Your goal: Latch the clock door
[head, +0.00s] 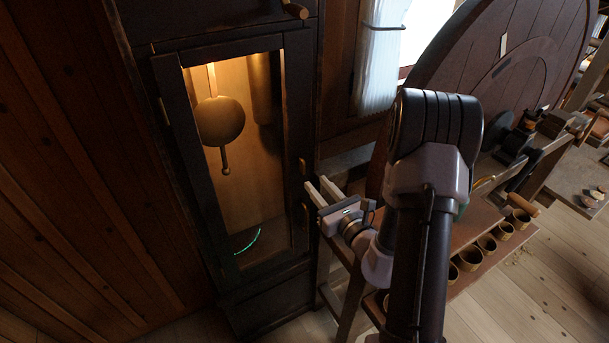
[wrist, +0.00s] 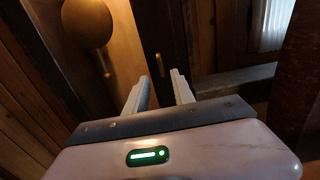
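The tall dark clock case (head: 272,308) stands left of centre in the head view. Its framed clock door (head: 296,120) shows a lit interior with a round brass pendulum (head: 220,121). The pendulum also shows in the wrist view (wrist: 88,22). I cannot tell whether the door is fully flush with the case. Small brass-coloured fittings sit at the door's right side, an upper one (head: 302,166) and a lower one (head: 305,213). One fitting (wrist: 158,63) shows beyond my fingertips in the wrist view. My gripper (head: 316,182) is open and empty, just right of the fittings.
A workbench (head: 466,288) with several small cups stands right of the clock, behind my arm. A large wooden wheel (head: 500,60) rises above it. A pale cloth (head: 378,70) hangs by the window. A plank wall (head: 80,150) bounds the left.

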